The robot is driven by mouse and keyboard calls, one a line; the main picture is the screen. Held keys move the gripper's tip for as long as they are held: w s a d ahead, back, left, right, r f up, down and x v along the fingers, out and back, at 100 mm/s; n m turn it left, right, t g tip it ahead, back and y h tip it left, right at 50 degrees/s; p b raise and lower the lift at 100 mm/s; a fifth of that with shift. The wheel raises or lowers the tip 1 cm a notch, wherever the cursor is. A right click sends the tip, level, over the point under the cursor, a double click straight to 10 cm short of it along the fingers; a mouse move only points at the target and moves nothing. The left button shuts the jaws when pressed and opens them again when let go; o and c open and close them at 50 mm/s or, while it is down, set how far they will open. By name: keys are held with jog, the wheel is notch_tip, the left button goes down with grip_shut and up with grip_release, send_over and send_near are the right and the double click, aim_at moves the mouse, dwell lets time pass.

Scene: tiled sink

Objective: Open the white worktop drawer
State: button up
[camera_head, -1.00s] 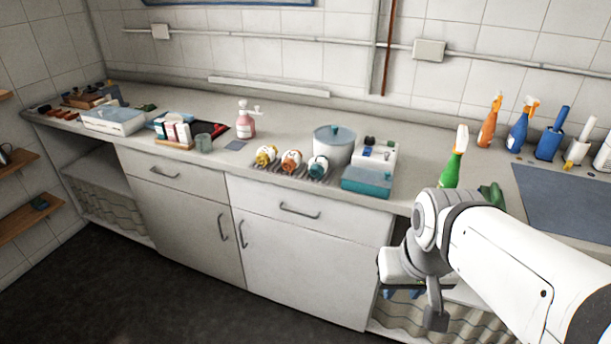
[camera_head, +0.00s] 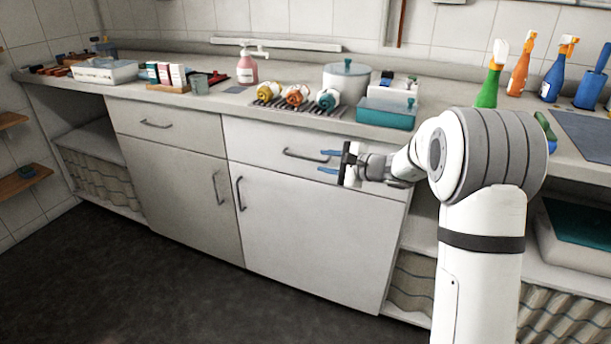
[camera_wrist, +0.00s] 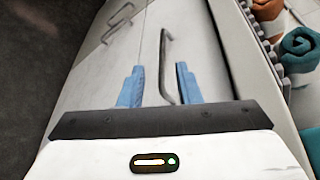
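The white worktop drawer (camera_head: 258,146) is shut, under the counter in the middle of the head view. Its grey bar handle (camera_head: 303,156) runs level across its front. My gripper (camera_head: 327,162) is at the handle's right end, with blue fingers open, one above the other. In the wrist view, the handle (camera_wrist: 165,60) lies between the spread fingertips of my gripper (camera_wrist: 159,82). I see gaps between the fingers and the bar. I cannot tell how far the fingertips are from the drawer face.
A white door with an upright handle (camera_head: 240,194) is below the drawer. A greyer drawer (camera_head: 165,127) is to its left. The dark floor in front is clear.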

aim_at(309, 158)
jog(key=shift+m+t, duration=0.4)
jog(key=shift+m, duration=0.1)
jog(key=x, duration=0.5)
jog(key=w+d+f+b+x, duration=0.1)
jog(key=x, duration=0.2)
jog(key=shift+w+a, duration=0.25)
grip_shut()
